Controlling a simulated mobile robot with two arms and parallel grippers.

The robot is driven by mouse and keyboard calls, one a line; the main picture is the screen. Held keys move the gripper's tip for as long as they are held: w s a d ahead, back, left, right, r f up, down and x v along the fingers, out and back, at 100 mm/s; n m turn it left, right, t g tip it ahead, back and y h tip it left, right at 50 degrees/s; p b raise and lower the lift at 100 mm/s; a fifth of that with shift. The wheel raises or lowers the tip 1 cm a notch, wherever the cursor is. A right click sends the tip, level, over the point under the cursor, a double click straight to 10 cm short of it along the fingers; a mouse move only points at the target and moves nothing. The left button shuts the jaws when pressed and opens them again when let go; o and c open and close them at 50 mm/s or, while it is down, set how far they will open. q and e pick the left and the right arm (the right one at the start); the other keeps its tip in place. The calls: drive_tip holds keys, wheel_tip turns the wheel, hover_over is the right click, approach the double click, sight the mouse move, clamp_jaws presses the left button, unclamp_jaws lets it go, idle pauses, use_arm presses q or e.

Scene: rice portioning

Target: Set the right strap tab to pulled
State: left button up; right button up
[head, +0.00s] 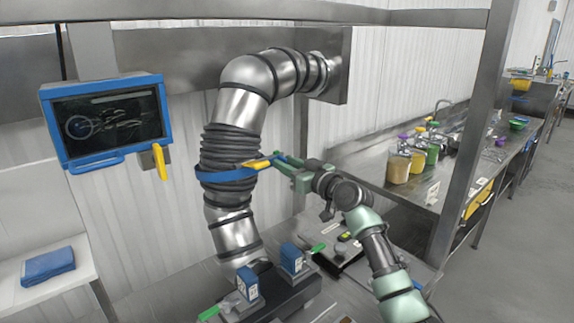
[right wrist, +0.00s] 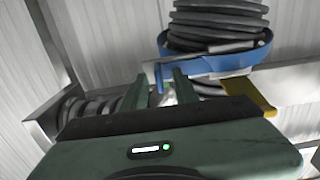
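A blue strap (head: 226,176) goes around the black ribbed hose; it also shows in the right wrist view (right wrist: 212,66). A yellow tab (head: 256,165) sticks out at the strap's right side, and a yellow piece (right wrist: 262,100) shows right of the fingers in the right wrist view. My right gripper (head: 284,164) is at the strap's right side, close to the yellow tab. In the right wrist view its two green fingers (right wrist: 160,92) are apart, pointing towards the strap's blue end. I cannot tell whether they touch it. My left gripper is out of view.
The jointed metal pipe (head: 240,112) stands beside my right arm. Blue clamps (head: 291,258) with green levers (head: 318,248) sit at its base. A blue-framed screen (head: 108,118) with a yellow handle (head: 160,161) is at the left. A counter with jars (head: 399,168) stands at the right.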

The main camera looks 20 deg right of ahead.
drive_tip(key=b+v, duration=0.2)
drive_tip(key=v, duration=0.5)
drive_tip(key=shift+s+d, duration=0.15)
drive_tip(key=shift+s, duration=0.2)
